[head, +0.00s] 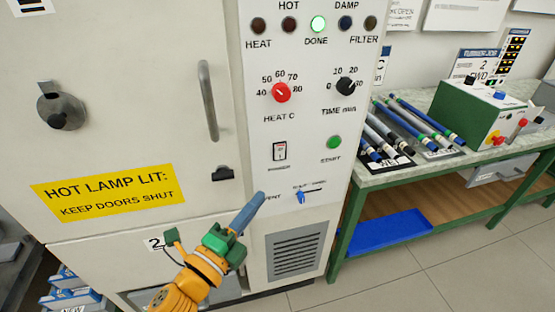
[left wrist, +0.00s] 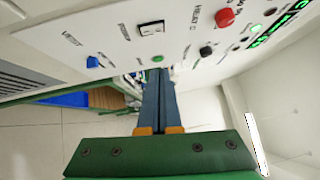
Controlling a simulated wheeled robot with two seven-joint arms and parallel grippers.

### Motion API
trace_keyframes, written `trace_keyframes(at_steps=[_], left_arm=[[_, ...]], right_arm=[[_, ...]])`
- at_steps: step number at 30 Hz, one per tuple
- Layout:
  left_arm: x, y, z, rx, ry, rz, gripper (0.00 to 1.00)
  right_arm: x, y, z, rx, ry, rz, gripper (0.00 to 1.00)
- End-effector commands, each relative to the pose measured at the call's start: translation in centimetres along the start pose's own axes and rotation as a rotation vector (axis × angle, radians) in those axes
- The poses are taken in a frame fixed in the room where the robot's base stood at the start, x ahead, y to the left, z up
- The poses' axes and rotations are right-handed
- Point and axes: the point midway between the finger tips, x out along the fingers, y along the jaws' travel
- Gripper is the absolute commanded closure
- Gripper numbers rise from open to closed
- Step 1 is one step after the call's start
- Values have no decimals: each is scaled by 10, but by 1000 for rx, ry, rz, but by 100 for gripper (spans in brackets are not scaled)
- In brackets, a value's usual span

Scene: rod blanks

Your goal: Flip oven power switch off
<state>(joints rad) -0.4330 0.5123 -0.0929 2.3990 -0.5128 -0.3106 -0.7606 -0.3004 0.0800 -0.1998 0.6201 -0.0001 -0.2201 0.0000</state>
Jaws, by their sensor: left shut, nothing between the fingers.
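The oven power switch (head: 280,151) is a small black-framed rocker on the oven's white control panel, below the red heat knob (head: 281,92). It also shows in the left wrist view (left wrist: 151,28), at the top. My left gripper (head: 260,197) is in front of the panel, below and left of the switch in the head view. Its blue fingers (left wrist: 158,95) are shut together with nothing between them. The fingertips appear apart from the switch. I cannot clearly tell which way the rocker is tipped. My right gripper is not in view.
A blue vent lever (head: 300,197) sits below the switch, and a green start button (head: 334,142) is to its right. The green DONE lamp (head: 318,23) is lit. A green-framed bench (head: 400,179) with rods stands right of the oven. The door handle (head: 208,100) sticks out at left.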

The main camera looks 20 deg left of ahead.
Motion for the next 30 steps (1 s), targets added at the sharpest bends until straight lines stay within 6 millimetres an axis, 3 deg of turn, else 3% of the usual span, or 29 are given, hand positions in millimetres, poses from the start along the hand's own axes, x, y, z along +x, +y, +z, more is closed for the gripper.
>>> trace_keyframes(at_steps=[5,18,24,30], left_arm=[[14,-3,1,-2,-1,-3,100],[107,-2,4,0,-2,1,100],[124,0,24,-2,0,1,100],[129,1,28,-3,0,1,100]], right_arm=[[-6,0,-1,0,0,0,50],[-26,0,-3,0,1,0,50],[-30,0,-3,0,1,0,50],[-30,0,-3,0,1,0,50]])
